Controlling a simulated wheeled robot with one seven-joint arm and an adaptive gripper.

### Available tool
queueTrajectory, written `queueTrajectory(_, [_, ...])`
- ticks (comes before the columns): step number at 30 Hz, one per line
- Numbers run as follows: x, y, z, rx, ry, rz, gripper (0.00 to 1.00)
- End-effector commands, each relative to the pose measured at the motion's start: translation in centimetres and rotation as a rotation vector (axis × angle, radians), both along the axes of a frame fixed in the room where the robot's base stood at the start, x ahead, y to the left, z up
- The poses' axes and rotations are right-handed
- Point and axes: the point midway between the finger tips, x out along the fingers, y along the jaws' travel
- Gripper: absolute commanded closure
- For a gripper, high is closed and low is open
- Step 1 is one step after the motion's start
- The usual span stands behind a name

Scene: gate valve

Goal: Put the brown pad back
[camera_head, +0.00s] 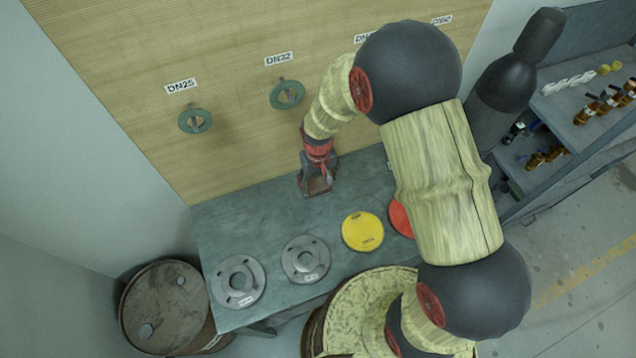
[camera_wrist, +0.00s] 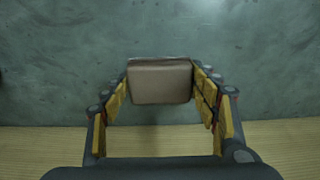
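The brown pad (camera_wrist: 160,83) is a small block with a flat brown face. In the wrist view it sits between the yellow-lined fingertips of my gripper (camera_wrist: 161,77). The fingers meet its left and right sides, so my gripper appears shut on it. In the head view my gripper (camera_head: 318,187) points down over the back of the grey-green table (camera_head: 270,218), close to the wooden wall. The pad shows there only as a small brown patch between the fingers. I cannot tell whether its underside touches the table.
Two grey flanges (camera_head: 240,296) (camera_head: 305,277), a yellow disc (camera_head: 362,231) and a partly hidden red disc (camera_head: 399,217) lie along the table's front. Green rings (camera_head: 195,121) (camera_head: 287,95) hang on the wall. A rusty barrel (camera_head: 165,309) stands left; shelves (camera_head: 590,127) stand right.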

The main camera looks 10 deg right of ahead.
Motion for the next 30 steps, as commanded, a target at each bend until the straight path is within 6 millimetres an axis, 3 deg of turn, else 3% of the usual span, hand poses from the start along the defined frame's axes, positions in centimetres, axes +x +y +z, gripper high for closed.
queueTrajectory(9, [0.0,0.0,0.0,0.0,0.0,0.0,0.22])
queueTrajectory(20, [0.0,0.0,0.2,0.0,0.0,0.0,0.22])
queueTrajectory(25, [0.1,0.0,2.1,0.001,-0.003,0.0,0.22])
queueTrajectory(30, [0.1,0.0,5.6,0.001,-0.004,0.0,0.22])
